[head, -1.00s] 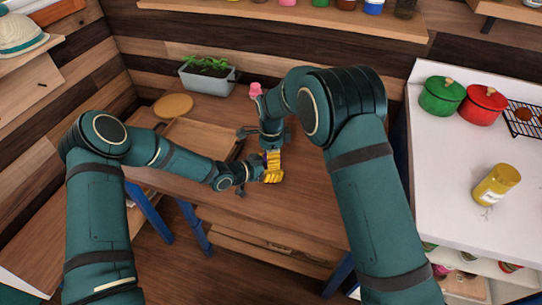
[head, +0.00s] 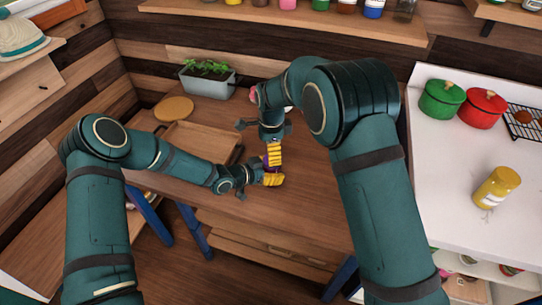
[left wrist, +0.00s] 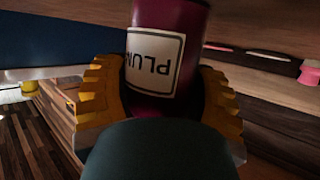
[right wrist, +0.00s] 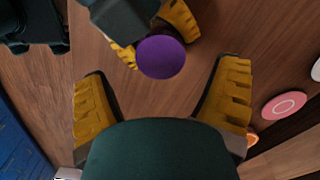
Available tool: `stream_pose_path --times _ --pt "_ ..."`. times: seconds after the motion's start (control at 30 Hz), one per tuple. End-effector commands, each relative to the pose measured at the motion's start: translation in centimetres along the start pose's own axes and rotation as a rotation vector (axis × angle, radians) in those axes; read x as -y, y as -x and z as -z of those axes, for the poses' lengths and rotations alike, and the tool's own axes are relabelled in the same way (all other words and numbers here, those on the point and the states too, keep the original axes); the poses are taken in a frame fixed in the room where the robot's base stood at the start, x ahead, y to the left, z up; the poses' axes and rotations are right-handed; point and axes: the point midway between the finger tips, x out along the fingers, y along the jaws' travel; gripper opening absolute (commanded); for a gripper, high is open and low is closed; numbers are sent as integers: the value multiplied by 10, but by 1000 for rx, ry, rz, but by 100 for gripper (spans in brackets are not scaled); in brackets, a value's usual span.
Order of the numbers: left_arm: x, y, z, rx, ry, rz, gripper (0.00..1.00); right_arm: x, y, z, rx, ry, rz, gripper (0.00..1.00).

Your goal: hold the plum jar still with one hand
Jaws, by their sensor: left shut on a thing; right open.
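The plum jar (left wrist: 168,50) is dark purple-red with a white label reading "PLUM", partly cut off. It shows in the left wrist view between the yellow fingers of my left gripper (left wrist: 160,105), which is shut on it. In the right wrist view the jar's round purple lid (right wrist: 160,57) is seen from above, with the left fingers beside it. My right gripper (right wrist: 162,105) is open, its fingers spread apart and empty, above the lid. In the head view my right gripper (head: 273,155) hangs just above my left gripper (head: 268,180), and the jar is mostly hidden.
A wooden tray (head: 205,142) and a round board (head: 174,109) lie on the wooden table, with a planter (head: 208,80) behind.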

Motion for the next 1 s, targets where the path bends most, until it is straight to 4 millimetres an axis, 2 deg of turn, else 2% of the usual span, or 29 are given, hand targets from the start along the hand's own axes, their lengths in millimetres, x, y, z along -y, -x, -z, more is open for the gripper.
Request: stream_pose_path --times 0.33,0.47,0.67,1.0 --pt "0 0 0 -1 0 0 0 0 3 0 0 5 -1 88" --pt "0 0 0 -1 0 0 0 0 3 0 0 69 -2 88" --pt "0 0 1 -1 0 0 0 -1 4 0 4 366 -9 88" --pt "0 0 1 -1 0 0 0 -3 10 -1 13 1040 -12 88"
